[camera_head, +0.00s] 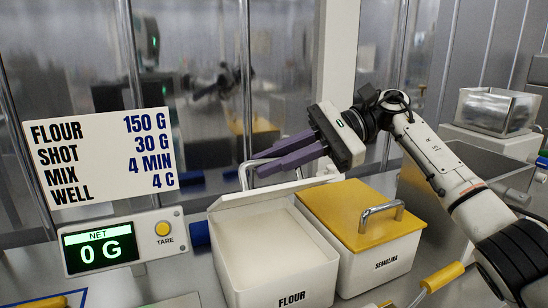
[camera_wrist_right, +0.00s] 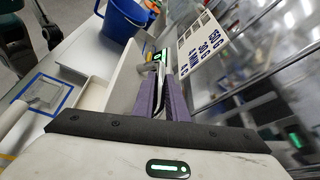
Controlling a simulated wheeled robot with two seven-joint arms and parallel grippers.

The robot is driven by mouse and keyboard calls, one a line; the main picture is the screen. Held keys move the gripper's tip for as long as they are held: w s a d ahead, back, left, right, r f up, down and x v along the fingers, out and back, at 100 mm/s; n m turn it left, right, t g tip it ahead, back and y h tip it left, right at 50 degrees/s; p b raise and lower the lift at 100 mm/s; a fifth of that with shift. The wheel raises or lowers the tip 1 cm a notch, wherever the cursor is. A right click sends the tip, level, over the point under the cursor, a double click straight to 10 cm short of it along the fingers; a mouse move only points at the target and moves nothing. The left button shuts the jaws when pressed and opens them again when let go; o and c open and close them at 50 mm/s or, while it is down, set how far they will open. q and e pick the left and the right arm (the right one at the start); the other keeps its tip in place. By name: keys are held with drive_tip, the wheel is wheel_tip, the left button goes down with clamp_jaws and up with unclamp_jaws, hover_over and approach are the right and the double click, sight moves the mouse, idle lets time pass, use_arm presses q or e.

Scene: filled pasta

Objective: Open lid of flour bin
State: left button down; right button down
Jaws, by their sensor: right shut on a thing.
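The white flour bin (camera_head: 285,299), labelled FLOUR, stands at front centre in the head view. Its top is open and shows a pale inside. Its white lid (camera_head: 314,187) is raised along the back edge, seen nearly edge-on, with a metal handle (camera_head: 243,176) behind it. My right gripper (camera_head: 268,158) reaches in from the right above the bins, its purple fingers at the handle. In the right wrist view the purple fingers (camera_wrist_right: 162,98) are close around the handle; the exact contact is partly hidden. My left gripper is not in view.
The semolina bin (camera_head: 386,264) with a yellow lid (camera_head: 350,205) stands right beside the flour bin. A scale display (camera_head: 100,247) reads 0 G at the left, below a recipe sign (camera_head: 100,155). A glass wall rises behind. A blue bucket (camera_wrist_right: 124,20) shows in the wrist view.

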idle(0.3)
drive_tip(key=c, duration=1.8)
unclamp_jaws()
drive_tip(key=shift+o, duration=0.2)
drive_tip(key=v, duration=0.9)
drive_tip(key=shift+d+r, duration=0.1)
drive_tip(key=shift+w+d+r, duration=0.1)
drive_tip(key=shift+d, duration=0.45)
